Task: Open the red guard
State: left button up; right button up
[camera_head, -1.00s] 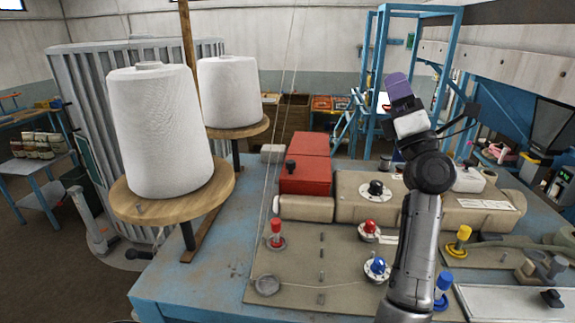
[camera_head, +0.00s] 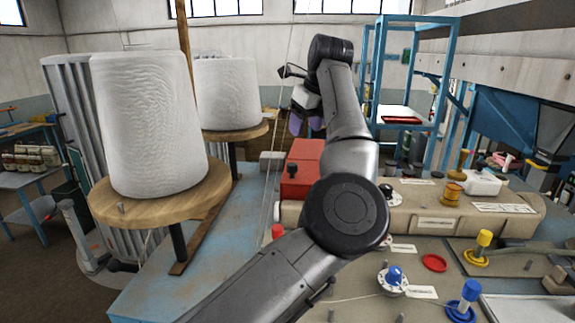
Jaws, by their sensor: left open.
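The red guard (camera_head: 302,158) is a boxy red cover with a black knob (camera_head: 292,170) on its front left. It sits at the back left of the beige machine and looks shut; my arm hides its right side. My left gripper (camera_head: 306,122) has purple fingers pointing down. In the picture it appears just above the guard, apart from the knob; its exact distance is hard to judge. It is open and nothing shows between its fingers. My right gripper is out of view.
Two white thread cones (camera_head: 150,125) stand on wooden discs at left, beside a wooden post (camera_head: 182,50). Thin threads run down just left of the guard. Blue (camera_head: 394,275), yellow and red knobs stand on the machine's front plate. A blue frame (camera_head: 372,80) rises behind.

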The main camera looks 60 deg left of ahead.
aim_at(292, 164)
pick_arm(q)
jog(key=p+x, duration=0.2)
jog(key=x, duration=1)
jog(key=shift+s+a+f, duration=0.15)
jog(key=shift+f, duration=0.1)
jog(key=shift+c, duration=0.2)
grip_shut()
